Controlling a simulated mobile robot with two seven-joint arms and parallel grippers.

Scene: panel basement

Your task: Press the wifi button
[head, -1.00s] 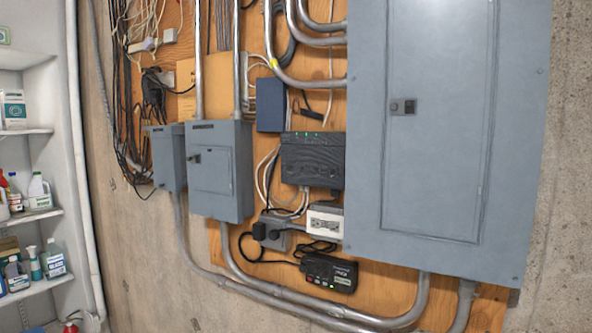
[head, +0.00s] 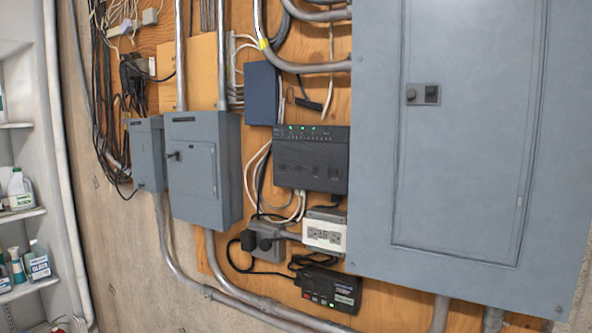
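A black box with several green lights along its top (head: 311,160) is mounted on the wooden board, left of the large grey panel. A smaller black device (head: 328,289) with a red and a green light on its front is mounted low on the board, below the outlet. I cannot read which of the two carries a wifi button; labels are too small. Neither of my grippers shows in the head view.
A large grey electrical panel (head: 462,140) fills the right side. Smaller grey boxes (head: 200,172), a white outlet (head: 324,233), a dark plug (head: 262,240), metal conduits and loose cables surround the devices. Shelves with bottles (head: 24,212) stand at the left.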

